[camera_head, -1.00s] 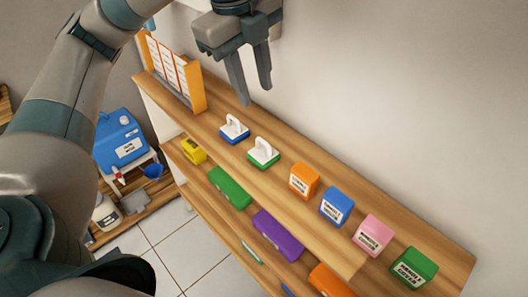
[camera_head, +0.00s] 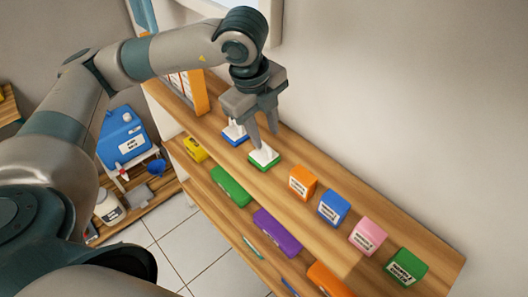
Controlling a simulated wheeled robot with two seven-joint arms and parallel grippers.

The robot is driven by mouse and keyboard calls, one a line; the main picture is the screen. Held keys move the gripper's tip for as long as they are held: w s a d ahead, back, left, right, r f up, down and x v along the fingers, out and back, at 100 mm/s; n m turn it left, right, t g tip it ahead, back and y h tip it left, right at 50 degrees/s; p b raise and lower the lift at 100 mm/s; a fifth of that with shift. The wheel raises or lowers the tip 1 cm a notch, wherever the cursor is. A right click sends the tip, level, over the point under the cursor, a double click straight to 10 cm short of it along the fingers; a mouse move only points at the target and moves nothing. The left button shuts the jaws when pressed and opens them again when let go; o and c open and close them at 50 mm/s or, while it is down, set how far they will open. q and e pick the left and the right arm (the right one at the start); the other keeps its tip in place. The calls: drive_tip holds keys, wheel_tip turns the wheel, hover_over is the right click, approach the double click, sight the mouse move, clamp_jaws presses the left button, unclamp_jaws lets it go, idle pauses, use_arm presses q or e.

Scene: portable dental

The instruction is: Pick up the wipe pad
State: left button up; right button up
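Two pads with white handles sit on the wooden top shelf, one with a green base (camera_head: 265,166) and one with a blue base (camera_head: 236,142). I cannot tell by a label which is the wipe pad. My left gripper (camera_head: 266,141) points down over the green-based pad, its two fingers apart at the white handle. The fingers hide part of that handle, and I cannot tell whether they touch it. The gripper also covers part of the blue-based pad. My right gripper is not in view.
Orange (camera_head: 302,183), blue (camera_head: 334,207), pink (camera_head: 367,236) and green (camera_head: 406,267) labelled boxes stand in a row to the right on the top shelf (camera_head: 310,253). An orange rack (camera_head: 199,93) stands at its left end. A lower shelf holds more coloured items. A wall rises behind.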

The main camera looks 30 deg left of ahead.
sight(265, 146)
use_arm(q)
drive_tip(key=shift+f, duration=0.15)
drive_tip(key=shift+w+a+f+p, duration=0.15)
drive_tip(key=shift+f+p, duration=0.3)
drive_tip(key=shift+p, duration=0.1)
drive_tip(key=f+p, duration=0.1)
drive_tip(key=f, duration=0.2)
drive_tip(key=shift+w+a+p, duration=0.15)
drive_tip(key=shift+w+p, duration=0.15)
drive_tip(key=shift+p, duration=0.1)
drive_tip(key=shift+w+f, duration=0.15)
drive_tip(key=shift+f, duration=0.45)
clamp_jaws()
